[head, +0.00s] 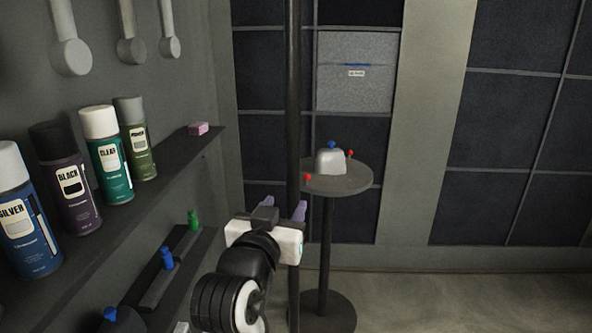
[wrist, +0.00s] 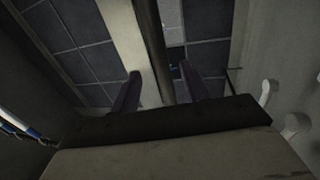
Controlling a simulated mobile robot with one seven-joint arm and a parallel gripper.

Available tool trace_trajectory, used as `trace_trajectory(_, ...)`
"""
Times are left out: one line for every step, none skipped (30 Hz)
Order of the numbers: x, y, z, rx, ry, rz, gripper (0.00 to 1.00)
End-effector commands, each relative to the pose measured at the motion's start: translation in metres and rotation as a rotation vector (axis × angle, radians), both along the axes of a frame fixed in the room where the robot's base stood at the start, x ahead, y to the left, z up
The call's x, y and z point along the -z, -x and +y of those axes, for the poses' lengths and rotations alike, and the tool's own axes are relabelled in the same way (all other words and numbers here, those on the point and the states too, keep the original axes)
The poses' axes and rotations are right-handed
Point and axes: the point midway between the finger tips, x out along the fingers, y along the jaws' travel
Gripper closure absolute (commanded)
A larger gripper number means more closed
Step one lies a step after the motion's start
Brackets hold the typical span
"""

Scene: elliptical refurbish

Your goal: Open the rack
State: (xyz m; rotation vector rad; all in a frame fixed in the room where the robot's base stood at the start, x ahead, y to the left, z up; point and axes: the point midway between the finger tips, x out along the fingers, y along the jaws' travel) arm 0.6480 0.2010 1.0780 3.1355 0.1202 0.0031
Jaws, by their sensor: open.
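My gripper (head: 283,207) is raised in the lower middle of the head view, with its purple fingers pointing away from me. In the wrist view its two fingers (wrist: 160,78) stand apart with nothing held between them. No part is clearly marked as the rack. A light grey panel or box front (head: 355,72) with a blue strip and a small label is on the back wall, beyond my gripper. A dark vertical pole (head: 292,90) stands near my gripper and lines up between the fingers in the wrist view (wrist: 152,45); I cannot tell how far off it is.
A shelf (head: 175,160) on the left holds several spray cans and a pink block (head: 198,128). A lower shelf (head: 185,262) holds small blue and green pieces. A round stand (head: 340,182) bears a whitish lump (head: 329,162) and small pins. Floor at right is clear.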

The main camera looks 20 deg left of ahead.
Motion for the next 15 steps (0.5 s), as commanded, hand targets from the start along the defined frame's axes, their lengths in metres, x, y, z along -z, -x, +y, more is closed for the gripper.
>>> trace_trajectory(-0.005, -0.001, 0.0, 0.0, 0.002, 0.004, 0.54)
trace_trajectory(-0.005, -0.002, 0.0, -0.001, 0.002, 0.005, 0.54)
trace_trajectory(-0.005, -0.002, 0.0, -0.002, 0.001, 0.004, 0.54)
trace_trajectory(-0.005, -0.003, 0.0, -0.003, 0.001, 0.006, 0.54)
trace_trajectory(-0.005, -0.003, -0.001, -0.003, 0.0, 0.005, 0.54)
trace_trajectory(-0.005, -0.003, -0.001, -0.004, 0.001, 0.007, 0.54)
trace_trajectory(-0.005, -0.004, -0.001, -0.005, -0.001, 0.006, 0.54)
trace_trajectory(-0.005, -0.004, -0.001, -0.006, 0.0, 0.007, 0.54)
trace_trajectory(-0.002, -0.011, -0.001, -0.004, -0.001, 0.005, 0.54)
trace_trajectory(-0.001, -0.019, 0.0, -0.002, -0.001, 0.004, 0.54)
trace_trajectory(-0.001, -0.026, 0.0, -0.002, -0.002, 0.004, 0.54)
trace_trajectory(0.0, -0.034, 0.001, -0.002, -0.001, 0.005, 0.54)
trace_trajectory(-0.001, -0.04, 0.001, -0.003, -0.001, 0.004, 0.54)
trace_trajectory(-0.001, -0.046, 0.002, -0.004, 0.0, 0.005, 0.54)
trace_trajectory(-0.001, -0.053, 0.003, -0.004, -0.001, 0.004, 0.54)
